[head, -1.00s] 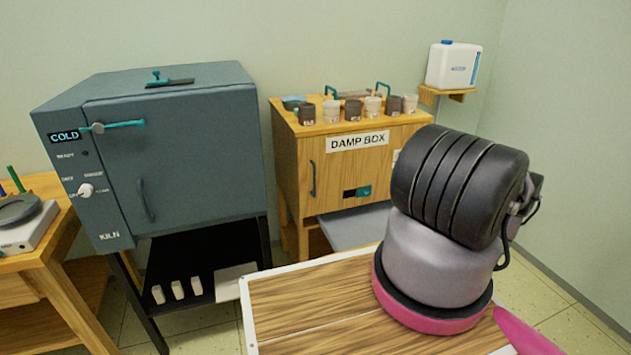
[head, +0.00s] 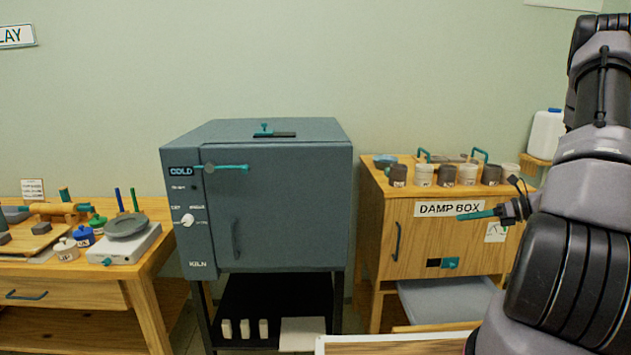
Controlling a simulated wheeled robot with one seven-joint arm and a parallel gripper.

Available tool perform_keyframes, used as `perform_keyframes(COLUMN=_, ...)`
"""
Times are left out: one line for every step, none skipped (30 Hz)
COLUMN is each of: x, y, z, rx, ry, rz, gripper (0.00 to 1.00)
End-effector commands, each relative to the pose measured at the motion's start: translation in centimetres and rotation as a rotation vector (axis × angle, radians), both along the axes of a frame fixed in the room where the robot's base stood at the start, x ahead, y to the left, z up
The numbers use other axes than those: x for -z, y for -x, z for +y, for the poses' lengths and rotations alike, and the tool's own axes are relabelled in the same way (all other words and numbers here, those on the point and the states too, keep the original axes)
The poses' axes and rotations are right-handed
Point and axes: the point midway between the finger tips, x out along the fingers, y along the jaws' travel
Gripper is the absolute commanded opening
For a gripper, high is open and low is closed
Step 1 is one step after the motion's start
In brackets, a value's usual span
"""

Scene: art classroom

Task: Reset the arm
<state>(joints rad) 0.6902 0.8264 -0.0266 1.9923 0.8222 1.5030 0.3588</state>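My arm (head: 590,180) stands raised and bent along the right side of the head view. My gripper (head: 478,214) sticks out to the left from it, with teal fingers and a dark body. It appears in front of the wooden damp box (head: 425,235), overlapping its label. The fingers are seen nearly side-on and small, so I cannot tell whether they are apart. I see nothing hanging from them.
A grey kiln (head: 290,215) with its door shut and a "COLD" sign stands in the middle. Several cups (head: 446,176) stand on the damp box. A wooden table (head: 150,275) with a wheel (head: 126,226) and small jars is at left. A white jug (head: 545,134) is partly behind my arm.

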Motion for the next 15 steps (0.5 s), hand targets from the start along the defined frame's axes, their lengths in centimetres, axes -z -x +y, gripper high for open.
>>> perform_keyframes(x=-2.6, y=0.1, z=1.6, rx=-0.073, ry=0.065, rz=-0.043, gripper=0.27)
perform_keyframes(x=-3.8, y=0.3, z=2.4, rx=-0.118, ry=0.105, rz=-0.067, gripper=0.27)
perform_keyframes(x=-5.5, y=0.6, z=3.5, rx=-0.177, ry=0.157, rz=-0.1, gripper=0.27)
perform_keyframes(x=-6.6, y=0.9, z=4.4, rx=-0.22, ry=0.196, rz=-0.125, gripper=0.27)
perform_keyframes(x=-7.8, y=1.3, z=5.2, rx=-0.262, ry=0.234, rz=-0.15, gripper=0.27)
perform_keyframes(x=-9.2, y=1.8, z=6.3, rx=-0.32, ry=0.288, rz=-0.185, gripper=0.27)
perform_keyframes(x=-10.3, y=2.2, z=7.1, rx=-0.362, ry=0.325, rz=-0.211, gripper=0.27)
perform_keyframes(x=-11.4, y=2.7, z=7.8, rx=-0.403, ry=0.364, rz=-0.239, gripper=0.27)
perform_keyframes(x=-12.7, y=3.4, z=8.8, rx=-0.459, ry=0.416, rz=-0.276, gripper=0.27)
perform_keyframes(x=-13.7, y=3.9, z=9.5, rx=-0.5, ry=0.456, rz=-0.303, gripper=0.27)
perform_keyframes(x=-14.7, y=4.5, z=10.2, rx=-0.541, ry=0.494, rz=-0.332, gripper=0.27)
perform_keyframes(x=-15.8, y=5.3, z=11.1, rx=-0.595, ry=0.547, rz=-0.371, gripper=0.27)
perform_keyframes(x=-16.7, y=5.9, z=11.7, rx=-0.634, ry=0.586, rz=-0.4, gripper=0.27)
perform_keyframes(x=-17.6, y=6.5, z=12.4, rx=-0.675, ry=0.626, rz=-0.43, gripper=0.27)
perform_keyframes(x=-18.7, y=7.4, z=13.1, rx=-0.726, ry=0.678, rz=-0.47, gripper=0.27)
